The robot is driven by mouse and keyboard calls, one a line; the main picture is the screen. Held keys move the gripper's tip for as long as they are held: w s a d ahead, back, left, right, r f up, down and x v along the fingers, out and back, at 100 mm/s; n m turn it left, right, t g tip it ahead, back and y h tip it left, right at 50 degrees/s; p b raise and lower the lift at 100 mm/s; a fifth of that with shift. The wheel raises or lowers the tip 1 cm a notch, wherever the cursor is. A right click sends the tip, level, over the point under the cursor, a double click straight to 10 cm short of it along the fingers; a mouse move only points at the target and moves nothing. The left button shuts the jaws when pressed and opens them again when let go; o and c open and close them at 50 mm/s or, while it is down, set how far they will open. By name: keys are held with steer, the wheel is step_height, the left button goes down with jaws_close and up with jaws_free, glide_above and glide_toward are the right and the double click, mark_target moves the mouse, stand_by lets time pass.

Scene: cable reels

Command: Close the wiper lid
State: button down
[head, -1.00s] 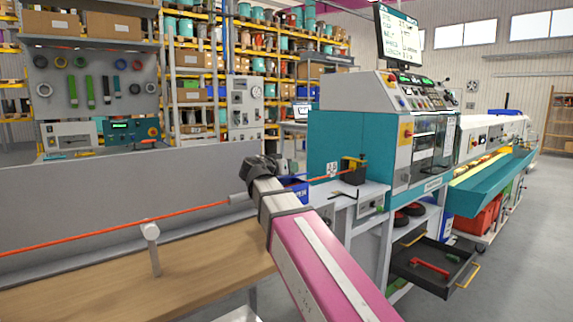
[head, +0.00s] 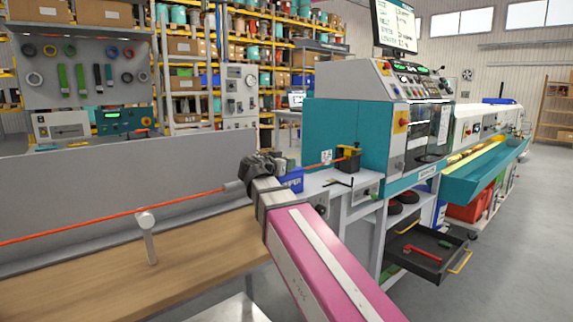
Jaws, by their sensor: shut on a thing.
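My gripper (head: 268,162) is at the far end of my magenta and white arm, over the cable line just left of the blue wiper box (head: 291,180). The gripper is shut, and its dark body hides most of its fingertips. It appears to hold the wiper lid, but the lid's outline and angle cannot be made out.
A yellow and black cable guide (head: 347,160) stands before the teal and white machine (head: 345,118). A cable post (head: 147,237) rises from the wooden bench (head: 190,247). An open dark drawer (head: 425,248) juts out below the machine. Clear floor lies at the right.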

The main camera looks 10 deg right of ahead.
steer(key=c, duration=0.8)
jaws_free()
steer(key=shift+f, duration=0.1)
steer(key=shift+c, duration=0.2)
steer(key=v, duration=1.1)
